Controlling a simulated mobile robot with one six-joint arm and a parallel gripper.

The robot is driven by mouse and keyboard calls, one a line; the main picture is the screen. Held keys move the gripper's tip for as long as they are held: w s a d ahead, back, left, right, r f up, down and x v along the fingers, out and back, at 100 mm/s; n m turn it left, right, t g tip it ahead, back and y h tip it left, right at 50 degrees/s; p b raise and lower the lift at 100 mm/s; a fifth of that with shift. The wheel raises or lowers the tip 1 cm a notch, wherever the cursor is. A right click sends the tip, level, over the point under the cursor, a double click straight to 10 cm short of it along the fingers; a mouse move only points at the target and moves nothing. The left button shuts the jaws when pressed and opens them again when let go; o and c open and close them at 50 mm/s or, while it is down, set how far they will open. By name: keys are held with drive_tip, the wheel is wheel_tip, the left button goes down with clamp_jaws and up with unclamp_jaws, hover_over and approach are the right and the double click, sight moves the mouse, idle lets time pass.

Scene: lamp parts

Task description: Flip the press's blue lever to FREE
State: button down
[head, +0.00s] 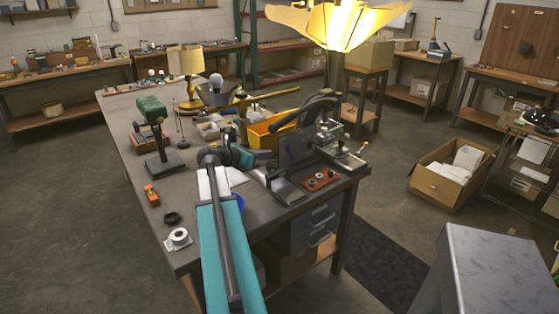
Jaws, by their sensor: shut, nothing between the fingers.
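The press (297,146) appears to be the dark grey machine with a long black handle near the right end of the workbench. A small blue lever (291,151) shows faintly on its dark side plate. Its setting and any FREE marking are too small to read. My gripper (264,158), at the end of the teal and grey arm, is just left of the press plate. It is shut and holds nothing. Whether it touches the press or the lever cannot be told from this distance.
The workbench (120,125) carries a green-headed stand (152,120), a yellow bin (270,130), a lit shade (335,25), a small lamp (187,65), a red-brown plate (321,179) and a white roll (178,237). A cardboard box (450,175) sits on the floor at right.

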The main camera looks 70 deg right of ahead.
sight(286, 149)
drive_tip(key=shift+w+a+f+g+h+b, duration=0.15)
drive_tip(key=shift+w+f+h+b, duration=0.1)
drive_tip(key=shift+f+h+b, duration=0.6)
drive_tip(key=shift+w+d+f+g+h+b, duration=0.2)
drive_tip(key=shift+f+h+b, duration=0.3)
drive_tip(key=shift+b, duration=0.55)
drive_tip(key=shift+w, duration=0.1)
drive_tip(key=shift+p+x, duration=0.65)
drive_tip(key=shift+x, duration=4.25)
drive_tip(key=shift+f, duration=0.1)
drive_tip(key=shift+w+r+p, duration=0.2)
drive_tip(key=shift+r+p, duration=0.1)
drive_tip(key=shift+p, duration=0.35)
